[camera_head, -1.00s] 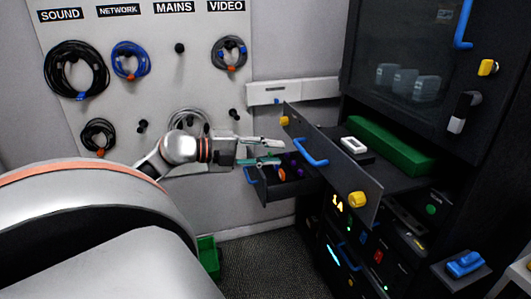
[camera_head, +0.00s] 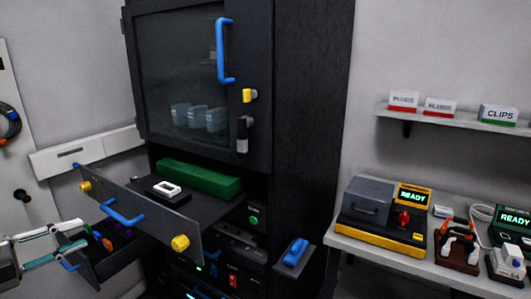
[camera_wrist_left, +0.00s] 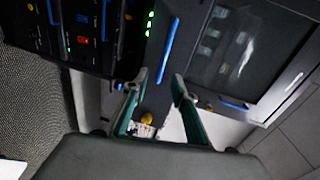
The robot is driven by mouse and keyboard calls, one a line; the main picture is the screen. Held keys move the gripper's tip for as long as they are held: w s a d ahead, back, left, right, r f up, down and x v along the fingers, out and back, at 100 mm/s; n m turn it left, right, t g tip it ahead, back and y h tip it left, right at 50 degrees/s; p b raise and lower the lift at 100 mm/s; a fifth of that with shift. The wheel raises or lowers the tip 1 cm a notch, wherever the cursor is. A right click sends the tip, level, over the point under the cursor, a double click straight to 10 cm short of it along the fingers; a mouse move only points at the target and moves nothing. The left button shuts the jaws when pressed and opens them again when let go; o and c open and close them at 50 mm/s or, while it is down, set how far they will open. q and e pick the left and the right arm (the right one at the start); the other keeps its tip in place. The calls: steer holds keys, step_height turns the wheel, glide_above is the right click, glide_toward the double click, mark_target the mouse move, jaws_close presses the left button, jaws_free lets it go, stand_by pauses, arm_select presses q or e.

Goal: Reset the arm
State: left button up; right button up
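My left gripper (camera_head: 82,234) reaches in from the left edge of the head view. Its two greenish fingers are apart with nothing between them. They point right, in front of the open lower drawer (camera_head: 122,258), which holds small dark and purple items; contact cannot be told. The wrist view also shows the two fingers apart (camera_wrist_left: 161,82), with the dark cabinet beyond them. My right gripper is not in view.
Above the lower drawer, a wide panel (camera_head: 140,217) with a blue handle and yellow knobs sticks out from the cabinet (camera_head: 310,130). A green block (camera_head: 200,178) lies behind it. At right, a bench (camera_head: 375,250) holds several devices, below a shelf (camera_head: 455,120) of labelled boxes.

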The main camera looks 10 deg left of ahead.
arm_select(q)
steer(key=s+d+f+n+y, duration=0.15)
steer(key=d+f+n, duration=0.3)
steer(key=f, duration=0.45)
steer(key=d+f+n+t+y, duration=0.15)
steer(key=d+f+n, duration=0.3)
steer(key=f, duration=0.45)
steer(key=s+d+f+n+y, duration=0.1)
steer(key=d+f+n+y, duration=0.25)
steer(key=f+n, duration=0.4)
steer(key=s+d+f+g+h, duration=0.1)
steer(key=s+d+f, duration=0.1)
steer(key=d+f, duration=0.3)
steer(key=s+d+f+g, duration=0.2)
steer(key=s+d+f, duration=0.1)
steer(key=d+f, duration=0.2)
steer(key=s+d+f+n+g+h, duration=0.1)
steer(key=s+d+f+g, duration=0.1)
steer(key=d+f, duration=0.3)
steer(key=s+d, duration=0.1)
steer(key=d, duration=0.2)
steer(key=shift+s+d+h, duration=0.15)
steer(key=shift+s+h, duration=0.1)
steer(key=shift+h, duration=0.1)
steer(key=shift+f, duration=0.1)
steer(key=shift+a, duration=0.2)
